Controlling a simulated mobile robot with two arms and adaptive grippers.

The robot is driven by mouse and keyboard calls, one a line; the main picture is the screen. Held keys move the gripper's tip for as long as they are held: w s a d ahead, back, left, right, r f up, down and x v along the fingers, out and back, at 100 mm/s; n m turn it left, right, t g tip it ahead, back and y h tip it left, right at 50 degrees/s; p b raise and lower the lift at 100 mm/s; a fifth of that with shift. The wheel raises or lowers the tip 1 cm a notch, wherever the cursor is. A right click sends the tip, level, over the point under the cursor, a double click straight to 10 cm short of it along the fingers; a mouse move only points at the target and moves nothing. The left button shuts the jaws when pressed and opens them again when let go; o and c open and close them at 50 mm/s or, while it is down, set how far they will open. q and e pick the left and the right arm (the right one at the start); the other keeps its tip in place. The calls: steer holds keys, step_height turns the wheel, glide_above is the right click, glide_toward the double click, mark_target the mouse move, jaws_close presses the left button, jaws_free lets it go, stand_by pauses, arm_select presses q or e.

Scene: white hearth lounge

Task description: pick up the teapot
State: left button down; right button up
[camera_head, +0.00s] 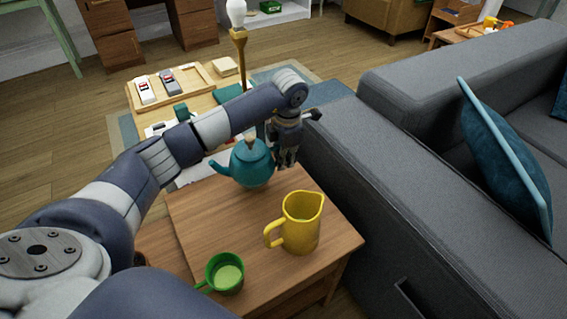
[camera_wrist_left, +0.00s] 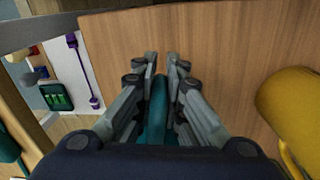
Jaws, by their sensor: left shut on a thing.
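The teal teapot (camera_head: 250,168) has a wooden knob and stands at the far edge of the wooden side table, or just above it; I cannot tell which. Its spout points left. My left gripper (camera_head: 287,157) comes down at the right side of the teapot. In the left wrist view the left gripper (camera_wrist_left: 165,62) has its fingers on both sides of a teal part of the teapot (camera_wrist_left: 158,105), likely the handle, and is shut on it. Most of the teapot is hidden there by my gripper. My right gripper is not in view.
On the side table (camera_head: 215,225) stand a yellow pitcher (camera_head: 302,222) and a green cup (camera_head: 225,272), both nearer than the teapot. A grey sofa (camera_head: 365,185) borders the table on the right. A lower table with trays (camera_head: 175,104) lies beyond my left arm.

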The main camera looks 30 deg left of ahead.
arm_select(q)
steer(key=s, duration=0.5)
steer(key=s+d+r+p, duration=0.1)
steer(key=s, duration=1)
steer(key=shift+d+r, duration=0.35)
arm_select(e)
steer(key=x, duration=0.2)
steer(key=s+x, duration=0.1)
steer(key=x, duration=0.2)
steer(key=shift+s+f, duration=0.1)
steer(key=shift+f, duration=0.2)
